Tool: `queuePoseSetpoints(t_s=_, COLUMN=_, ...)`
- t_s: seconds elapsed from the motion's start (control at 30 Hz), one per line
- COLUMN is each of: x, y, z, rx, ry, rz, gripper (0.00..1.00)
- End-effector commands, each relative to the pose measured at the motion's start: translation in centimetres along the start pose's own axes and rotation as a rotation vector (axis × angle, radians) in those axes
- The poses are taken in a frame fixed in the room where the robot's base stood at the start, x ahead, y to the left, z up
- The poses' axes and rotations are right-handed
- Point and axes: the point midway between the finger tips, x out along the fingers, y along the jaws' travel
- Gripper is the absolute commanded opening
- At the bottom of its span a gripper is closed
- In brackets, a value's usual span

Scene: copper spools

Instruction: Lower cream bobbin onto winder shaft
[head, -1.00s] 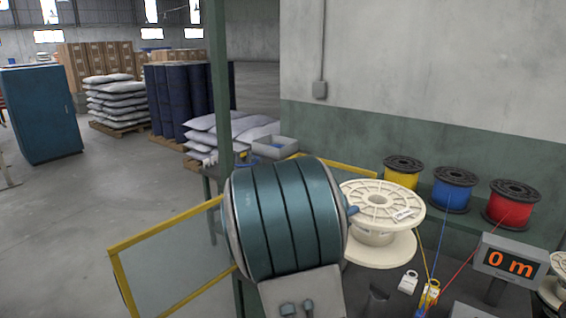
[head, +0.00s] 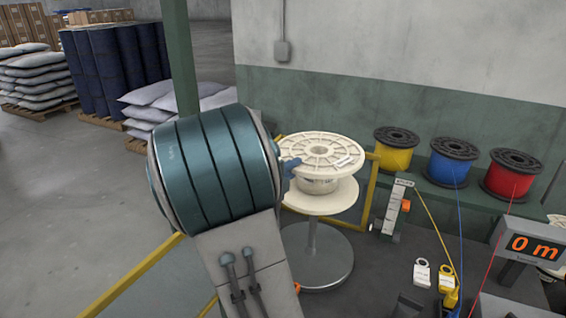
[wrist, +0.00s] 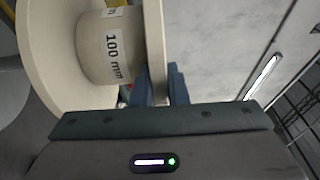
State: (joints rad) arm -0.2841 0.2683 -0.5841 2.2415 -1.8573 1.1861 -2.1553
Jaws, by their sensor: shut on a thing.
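The cream bobbin (head: 322,197) is upright in the head view, right of my teal arm. My gripper (head: 290,167) is shut on the edge of its upper flange, with the blue fingers showing at its left. In the wrist view, the fingers of my gripper (wrist: 160,85) pinch the flange of the cream bobbin (wrist: 110,60), whose core carries a "100 mm" label. Below the bobbin a grey post on a round grey base (head: 322,262) shows. The post's top is hidden by the bobbin, so I cannot tell whether they touch. No winder shaft tip is visible.
Yellow (head: 396,150), blue (head: 453,163) and red (head: 512,175) spools stand on a green shelf at right. A white scaled device (head: 392,212) is right of the bobbin. A yellow frame (head: 368,190) stands behind the bobbin.

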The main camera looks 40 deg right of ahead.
Motion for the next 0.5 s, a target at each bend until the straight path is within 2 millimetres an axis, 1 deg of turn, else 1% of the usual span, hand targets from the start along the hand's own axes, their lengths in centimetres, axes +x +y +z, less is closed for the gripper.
queuePoseSetpoints(t_s=0.5, x=0.0, y=3.2, z=0.0, rx=0.003, ry=0.000, rz=-0.003, gripper=0.00)
